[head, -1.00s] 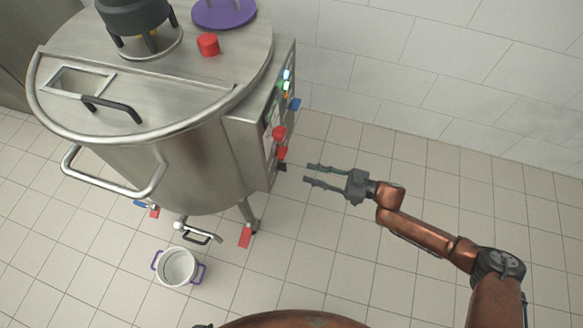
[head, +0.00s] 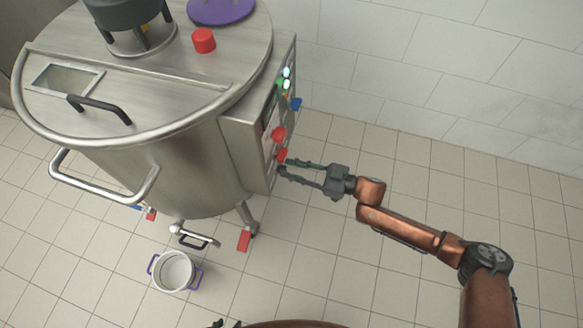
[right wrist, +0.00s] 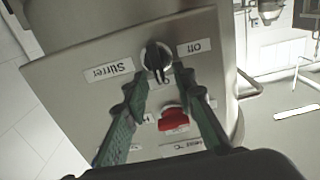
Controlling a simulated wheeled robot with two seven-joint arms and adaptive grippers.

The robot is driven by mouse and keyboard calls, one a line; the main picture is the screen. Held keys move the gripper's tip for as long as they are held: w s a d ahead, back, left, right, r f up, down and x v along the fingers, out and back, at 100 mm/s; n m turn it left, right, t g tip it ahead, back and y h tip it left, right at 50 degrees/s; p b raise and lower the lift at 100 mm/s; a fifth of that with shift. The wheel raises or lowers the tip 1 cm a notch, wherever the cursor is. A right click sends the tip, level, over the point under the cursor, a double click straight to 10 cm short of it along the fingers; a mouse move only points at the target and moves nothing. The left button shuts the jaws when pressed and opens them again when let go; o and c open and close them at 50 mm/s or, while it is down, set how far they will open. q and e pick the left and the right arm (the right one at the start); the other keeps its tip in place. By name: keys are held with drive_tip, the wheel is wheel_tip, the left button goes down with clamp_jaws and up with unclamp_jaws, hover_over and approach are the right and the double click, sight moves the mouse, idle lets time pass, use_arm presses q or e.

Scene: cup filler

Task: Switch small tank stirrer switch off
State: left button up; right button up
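The steel tank (head: 185,150) stands at the left in the head view, with a control box (head: 243,140) on its right side. In the right wrist view a black rotary switch (right wrist: 156,57) sits on the panel between upside-down labels reading "Stirrer" and "Off". My right gripper (head: 284,164) is open, its fingers pointing at the lower panel; it also shows in the right wrist view (right wrist: 158,80). The switch lies just ahead of and between the fingertips; contact cannot be told. Only small dark tips, perhaps my left gripper (head: 226,323), show at the bottom edge.
A red knob (right wrist: 173,119) shows between my right fingers. Red knobs (head: 279,134) and a blue one (head: 295,104) stick out of the panel. A white pot (head: 174,271) stands on the floor below the tank.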

clamp_jaws()
